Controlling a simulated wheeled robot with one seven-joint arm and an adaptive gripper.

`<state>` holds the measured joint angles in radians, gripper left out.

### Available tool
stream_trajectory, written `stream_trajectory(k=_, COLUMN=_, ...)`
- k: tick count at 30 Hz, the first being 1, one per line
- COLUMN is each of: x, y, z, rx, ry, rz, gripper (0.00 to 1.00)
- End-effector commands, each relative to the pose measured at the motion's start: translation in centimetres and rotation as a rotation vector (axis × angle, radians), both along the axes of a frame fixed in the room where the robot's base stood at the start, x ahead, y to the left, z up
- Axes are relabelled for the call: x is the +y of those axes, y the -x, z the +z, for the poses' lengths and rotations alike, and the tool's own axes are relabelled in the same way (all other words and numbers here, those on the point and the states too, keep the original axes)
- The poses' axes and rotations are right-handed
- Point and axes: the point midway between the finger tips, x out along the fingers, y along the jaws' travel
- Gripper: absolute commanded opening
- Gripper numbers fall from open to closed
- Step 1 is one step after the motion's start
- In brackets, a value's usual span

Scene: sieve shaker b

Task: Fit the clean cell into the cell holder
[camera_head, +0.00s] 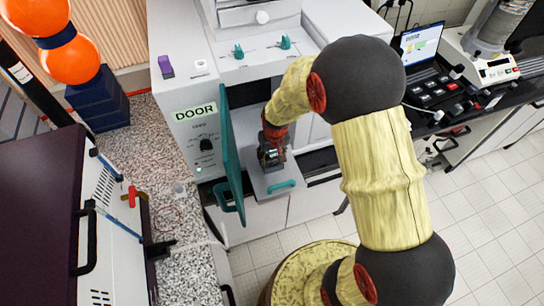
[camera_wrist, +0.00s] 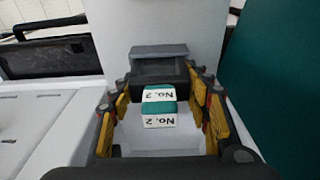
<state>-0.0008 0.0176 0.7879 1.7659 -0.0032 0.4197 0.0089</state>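My gripper (camera_head: 272,155) points down in front of the machine marked DOOR (camera_head: 195,111), beside its open teal door. In the wrist view my gripper (camera_wrist: 160,88) has its two yellow-padded fingers spread, one on each side of a small teal and white block (camera_wrist: 158,107). The block has "No. 2" labels on two faces and looks like a cell. Clear gaps show between it and both fingers. A dark grey holder-like block (camera_wrist: 160,70) is just beyond it; I cannot tell whether the cell sits in it. In the head view my gripper mostly hides this spot.
The teal door (camera_head: 231,150) stands open close to the left of my gripper. A light grey shelf with a teal handle (camera_head: 281,187) lies below it. A laptop (camera_head: 421,48) is at right.

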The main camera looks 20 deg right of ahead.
Motion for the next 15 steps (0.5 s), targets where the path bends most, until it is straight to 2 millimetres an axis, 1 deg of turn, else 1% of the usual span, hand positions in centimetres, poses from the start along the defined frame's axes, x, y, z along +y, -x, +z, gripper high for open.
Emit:
stream_trajectory(k=2, x=0.00, y=0.02, z=-0.03, rx=0.000, ry=0.000, rz=0.000, gripper=0.52)
stream_trajectory(k=11, x=0.00, y=0.04, z=-0.05, rx=0.001, ry=0.000, rz=0.000, gripper=0.69)
stream_trajectory(k=15, x=0.00, y=0.04, z=-0.05, rx=0.001, ry=0.000, rz=0.000, gripper=0.69)
